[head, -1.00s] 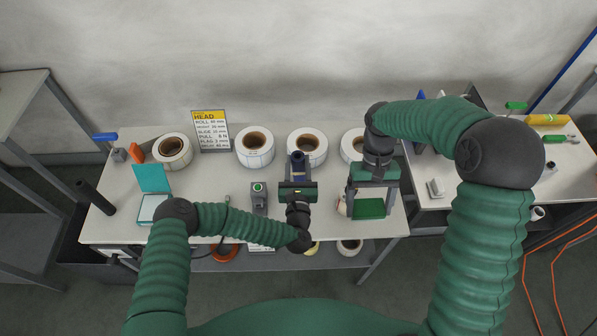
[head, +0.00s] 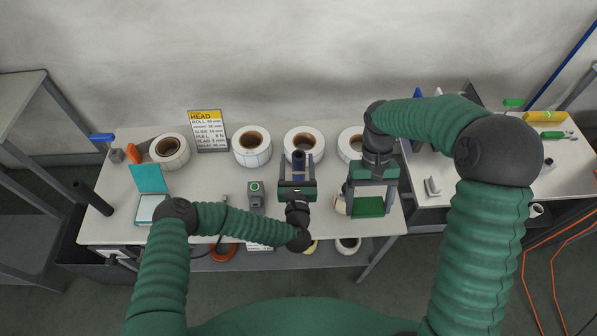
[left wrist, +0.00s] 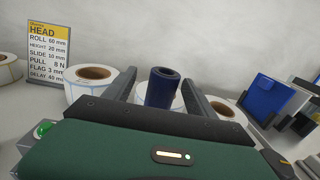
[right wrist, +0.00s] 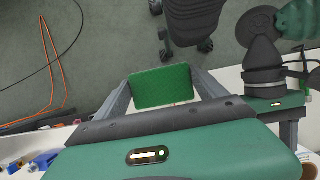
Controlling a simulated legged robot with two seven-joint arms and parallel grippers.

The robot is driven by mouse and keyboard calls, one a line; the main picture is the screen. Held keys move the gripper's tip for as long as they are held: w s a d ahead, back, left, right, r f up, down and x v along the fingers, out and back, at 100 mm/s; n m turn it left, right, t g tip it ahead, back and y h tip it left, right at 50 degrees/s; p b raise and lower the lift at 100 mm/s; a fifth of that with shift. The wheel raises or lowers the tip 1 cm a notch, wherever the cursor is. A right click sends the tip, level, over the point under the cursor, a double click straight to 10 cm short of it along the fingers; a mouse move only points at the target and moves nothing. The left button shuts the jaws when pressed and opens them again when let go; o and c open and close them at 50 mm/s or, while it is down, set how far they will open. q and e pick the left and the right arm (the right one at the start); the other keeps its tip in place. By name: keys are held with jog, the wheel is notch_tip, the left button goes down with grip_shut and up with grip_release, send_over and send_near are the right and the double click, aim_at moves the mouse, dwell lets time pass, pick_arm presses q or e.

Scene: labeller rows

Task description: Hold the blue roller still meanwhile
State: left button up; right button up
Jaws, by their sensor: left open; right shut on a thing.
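The blue roller (head: 298,161) stands upright in front of the white label rolls. It also shows in the left wrist view (left wrist: 163,86), between the fingers. My left gripper (head: 297,157) is open, one finger on each side of the roller with visible gaps, so it does not grip it. My right gripper (head: 369,198) is shut on a green block (right wrist: 162,87), near the table's right end. The block's green face also shows in the head view (head: 369,207). The lower part of the roller is hidden by my left gripper.
Several white label rolls (head: 252,146) stand along the back, beside a sign (head: 208,131). A grey device with a green button (head: 255,196) stands left of my left gripper. A teal open case (head: 149,178) is at the left. A second table (head: 460,190) adjoins at the right.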

pick_arm(q)
jog(key=shift+s+d, duration=0.2)
jog(key=shift+d, duration=0.05)
jog(key=s, duration=1.2)
jog(key=w+d+m+g+h, duration=0.1)
jog(key=d+m+g+h, duration=0.55)
jog(key=m, duration=0.85)
jog(key=s+a+r+m+g+y, duration=0.1)
jog(key=s+a+m+g+y, duration=0.15)
jog(key=a+m, duration=0.65)
jog(key=s+a+r+m+g+y, duration=0.1)
jog(key=s+a+m+g+y, duration=0.15)
jog(key=a+m, duration=0.7)
jog(key=s+a+r+m+g+y, duration=0.2)
jog(key=s+a+r+g, duration=0.2)
jog(key=s+a+r, duration=0.3)
jog(key=s+a, duration=0.3)
jog(key=shift+r, duration=0.3)
